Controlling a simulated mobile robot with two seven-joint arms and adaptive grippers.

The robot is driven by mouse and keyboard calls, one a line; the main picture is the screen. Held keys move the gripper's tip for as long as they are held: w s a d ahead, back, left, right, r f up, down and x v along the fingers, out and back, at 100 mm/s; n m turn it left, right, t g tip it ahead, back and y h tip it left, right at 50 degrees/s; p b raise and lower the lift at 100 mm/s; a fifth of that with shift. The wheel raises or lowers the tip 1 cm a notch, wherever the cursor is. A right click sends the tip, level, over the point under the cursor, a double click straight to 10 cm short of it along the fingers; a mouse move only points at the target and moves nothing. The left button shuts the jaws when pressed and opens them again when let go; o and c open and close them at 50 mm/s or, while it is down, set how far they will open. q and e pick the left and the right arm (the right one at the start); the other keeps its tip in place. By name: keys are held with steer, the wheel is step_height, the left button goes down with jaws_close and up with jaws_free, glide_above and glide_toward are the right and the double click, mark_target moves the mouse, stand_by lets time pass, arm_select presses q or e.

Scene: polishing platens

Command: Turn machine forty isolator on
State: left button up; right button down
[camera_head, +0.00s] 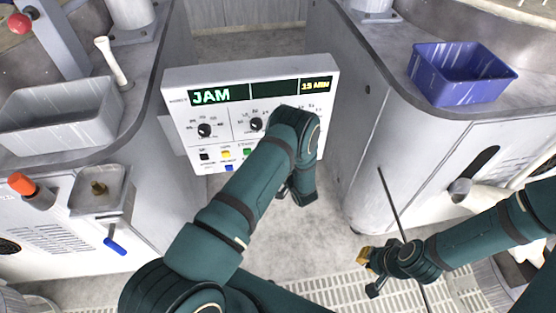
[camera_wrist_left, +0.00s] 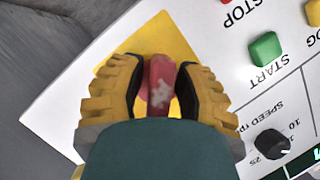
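A red isolator handle (camera_wrist_left: 160,85) stands on a yellow plate (camera_wrist_left: 170,38) at the edge of a white control panel (camera_wrist_left: 75,95) in the left wrist view. The yellow fingers of my left gripper (camera_wrist_left: 160,90) lie on either side of the handle; I cannot tell whether they press on it. In the head view the panel (camera_head: 178,82) reads JAM and 15 MIN, and my left arm covers its lower right part, hiding the isolator. My right gripper (camera_head: 368,272) is low at the right, its fingers apart and empty.
The panel has dark dials (camera_head: 204,130) and a green START button (camera_wrist_left: 265,48). A blue bin (camera_head: 462,74) sits on the right machine and a grey tray (camera_head: 60,115) on the left one. A blue-handled lever (camera_head: 115,246) sticks out at left. Floor between the machines is clear.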

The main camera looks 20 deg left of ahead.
arm_select(q)
steer(key=v, duration=1.1)
steer(key=shift+s, duration=0.15)
steer(key=shift+d+r, duration=0.1)
steer(key=shift+d, duration=0.05)
steer(key=s+d+r+g+h, duration=0.1)
steer(key=s+d+g+h, duration=0.1)
steer(key=s+h, duration=0.3)
steer(key=s+d+r+g+h, duration=0.2)
steer(key=s+d+g+h, duration=0.1)
steer(key=s, duration=0.4)
steer(key=s+d+r+n+g+h, duration=0.1)
steer(key=s+d+g+h, duration=0.1)
steer(key=s+d+h, duration=0.2)
steer(key=s+h, duration=0.2)
steer(key=h, duration=0.1)
steer(key=shift+s+r+g, duration=0.15)
steer(key=shift+r+g, duration=0.05)
steer(key=shift+g, duration=0.1)
steer(key=shift+a+h, duration=0.1)
steer(key=shift+h, duration=0.2)
